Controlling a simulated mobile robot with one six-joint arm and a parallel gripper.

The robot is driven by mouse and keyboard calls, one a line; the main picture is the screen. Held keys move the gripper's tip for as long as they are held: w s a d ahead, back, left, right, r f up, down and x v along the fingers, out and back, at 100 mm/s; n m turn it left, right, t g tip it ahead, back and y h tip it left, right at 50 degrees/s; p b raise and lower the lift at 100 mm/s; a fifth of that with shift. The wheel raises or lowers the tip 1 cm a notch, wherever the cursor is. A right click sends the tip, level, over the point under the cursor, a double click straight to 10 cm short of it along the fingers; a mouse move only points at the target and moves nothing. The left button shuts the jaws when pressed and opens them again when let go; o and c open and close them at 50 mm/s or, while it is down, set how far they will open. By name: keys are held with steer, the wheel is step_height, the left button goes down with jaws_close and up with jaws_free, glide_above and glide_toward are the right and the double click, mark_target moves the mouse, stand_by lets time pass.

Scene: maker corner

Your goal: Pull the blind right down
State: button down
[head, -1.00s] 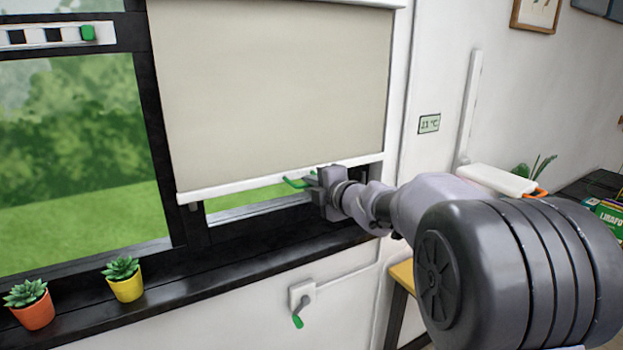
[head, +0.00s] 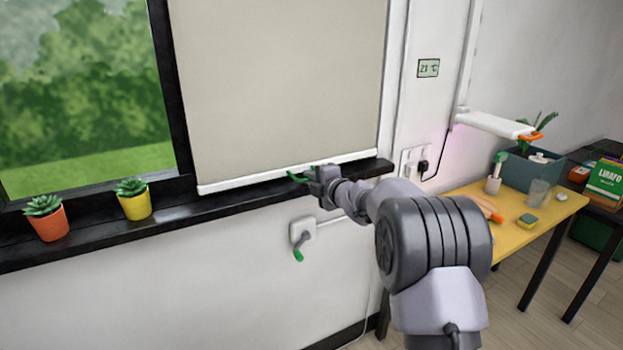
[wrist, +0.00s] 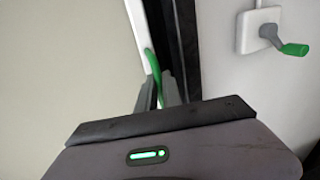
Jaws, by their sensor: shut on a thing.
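The beige roller blind (head: 280,80) covers the right window in the head view. Its white bottom bar (head: 240,182) is down at the black sill, with no glass showing below it. A green pull handle (head: 297,177) sticks out from the bar. My gripper (head: 312,177) is shut on this handle at the bar's right part. In the wrist view the green handle (wrist: 152,68) runs down between the fingers (wrist: 160,92), beside the white bar (wrist: 137,40). The fingers hide part of the handle.
Two potted plants, orange (head: 46,219) and yellow (head: 134,199), stand left on the black sill (head: 90,232). A wall crank with a green knob (head: 299,255) sits below the sill. A yellow table (head: 510,215) with several items stands at the right.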

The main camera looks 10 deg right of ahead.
steer(key=shift+f, duration=0.35)
steer(key=c, duration=1.5)
jaws_free()
steer(key=shift+s+d+r, duration=0.1)
steer(key=shift+r, duration=0.05)
steer(key=p+v, duration=0.2)
steer(key=v, duration=1.5)
steer(key=shift+p, duration=0.4)
steer(key=shift+s, duration=0.1)
